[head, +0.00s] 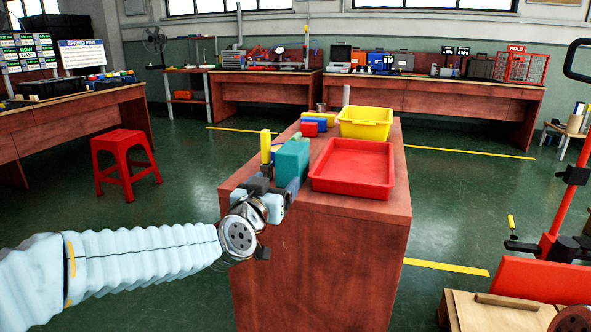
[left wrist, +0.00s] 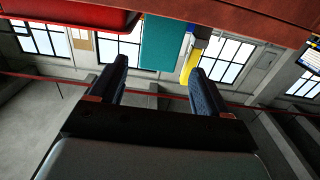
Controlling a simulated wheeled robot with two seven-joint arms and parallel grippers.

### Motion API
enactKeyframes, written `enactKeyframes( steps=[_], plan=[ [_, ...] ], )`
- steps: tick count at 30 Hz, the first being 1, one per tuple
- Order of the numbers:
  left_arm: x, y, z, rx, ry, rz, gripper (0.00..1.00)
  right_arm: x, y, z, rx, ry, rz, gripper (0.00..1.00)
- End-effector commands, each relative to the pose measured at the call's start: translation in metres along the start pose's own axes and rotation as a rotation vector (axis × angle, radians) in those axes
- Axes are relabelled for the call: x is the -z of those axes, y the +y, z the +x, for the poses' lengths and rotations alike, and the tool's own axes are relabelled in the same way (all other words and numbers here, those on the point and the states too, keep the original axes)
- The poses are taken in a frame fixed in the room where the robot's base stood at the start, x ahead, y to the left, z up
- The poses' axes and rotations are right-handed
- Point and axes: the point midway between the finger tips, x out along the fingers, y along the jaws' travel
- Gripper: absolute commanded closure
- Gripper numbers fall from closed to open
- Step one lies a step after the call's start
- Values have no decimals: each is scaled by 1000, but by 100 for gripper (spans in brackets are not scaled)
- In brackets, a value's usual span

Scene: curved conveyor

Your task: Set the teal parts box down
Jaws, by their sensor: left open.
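The teal parts box (head: 292,162) stands upright near the left edge of the wooden counter (head: 322,262), left of the red tray (head: 353,167). My left gripper (head: 276,187) is at the near side of the box, low by the counter edge. In the left wrist view, the teal box (left wrist: 163,42) shows between and beyond the two open fingers (left wrist: 159,68), with gaps on both sides. The gripper hides the lower near part of the box in the head view, so its contact with the counter is not visible. My right gripper is not in view.
A yellow bin (head: 365,123) stands behind the red tray. Red, blue and yellow blocks (head: 315,123) and a tall yellow piece (head: 265,146) are near the teal box. A red stool (head: 125,165) stands at left. A red-and-black machine (head: 548,270) is at right.

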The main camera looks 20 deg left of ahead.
Motion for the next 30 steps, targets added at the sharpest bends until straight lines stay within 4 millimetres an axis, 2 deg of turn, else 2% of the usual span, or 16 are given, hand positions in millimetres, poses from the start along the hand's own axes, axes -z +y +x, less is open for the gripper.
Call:
enactKeyframes(
  steps=[9, 17, 24, 30],
  plan=[
    [1, -1, 61, 3, 1, 2, 23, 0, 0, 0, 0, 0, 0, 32],
    [1, -1, 86, 2, 1, 2, 23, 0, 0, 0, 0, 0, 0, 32],
    [1, -1, 124, 2, 0, 1, 23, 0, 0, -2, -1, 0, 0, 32],
    [1, -1, 133, 2, 1, 1, 23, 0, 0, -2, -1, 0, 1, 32]
  ],
)
